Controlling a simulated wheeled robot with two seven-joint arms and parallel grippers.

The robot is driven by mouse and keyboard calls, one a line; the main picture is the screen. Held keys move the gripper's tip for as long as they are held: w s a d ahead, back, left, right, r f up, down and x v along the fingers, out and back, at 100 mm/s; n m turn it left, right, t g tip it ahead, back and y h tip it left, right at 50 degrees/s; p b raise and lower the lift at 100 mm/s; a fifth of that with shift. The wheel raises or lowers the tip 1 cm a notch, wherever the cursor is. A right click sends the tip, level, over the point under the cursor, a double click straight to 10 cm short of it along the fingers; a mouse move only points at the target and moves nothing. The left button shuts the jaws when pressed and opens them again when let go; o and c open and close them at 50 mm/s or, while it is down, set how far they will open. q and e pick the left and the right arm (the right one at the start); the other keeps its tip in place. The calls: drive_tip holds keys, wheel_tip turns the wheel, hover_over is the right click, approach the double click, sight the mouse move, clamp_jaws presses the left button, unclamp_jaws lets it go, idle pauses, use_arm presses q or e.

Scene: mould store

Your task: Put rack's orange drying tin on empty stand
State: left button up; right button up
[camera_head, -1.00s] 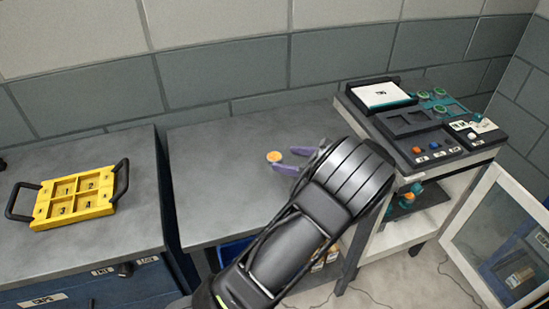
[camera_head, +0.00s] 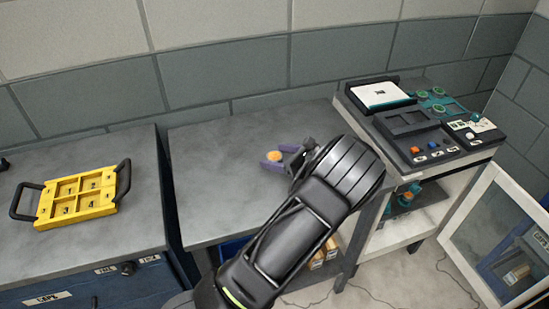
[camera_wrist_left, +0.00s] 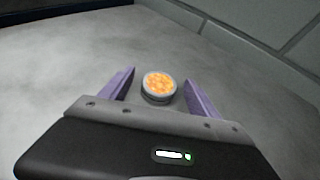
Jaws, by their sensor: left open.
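A small round grey tin with orange contents (camera_head: 274,156) stands upright on the middle grey table. It also shows in the left wrist view (camera_wrist_left: 159,87). My left gripper (camera_head: 276,157) is open, with one purple finger on each side of the tin. In the left wrist view, the gripper (camera_wrist_left: 160,76) has the tin between its fingertips, with a gap visible on both sides. My right gripper is in neither view. I cannot tell which thing is the empty stand.
A yellow compartment tray (camera_head: 75,199) with black handles lies on the left table. At right, a shelf unit (camera_head: 408,178) carries a dark square frame, a white panel, coloured buttons and teal fittings with green rings. A glazed door (camera_head: 503,243) stands at far right. The table left of the tin is clear.

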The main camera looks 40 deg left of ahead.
sight(277, 157)
use_arm(q)
drive_tip(key=shift+c, duration=0.2)
clamp_jaws()
idle(0.6)
drive_tip(key=shift+r, duration=0.1)
wheel_tip(277, 157, up, 10)
drive_tip(key=b, duration=0.1)
idle(0.3)
idle(0.5)
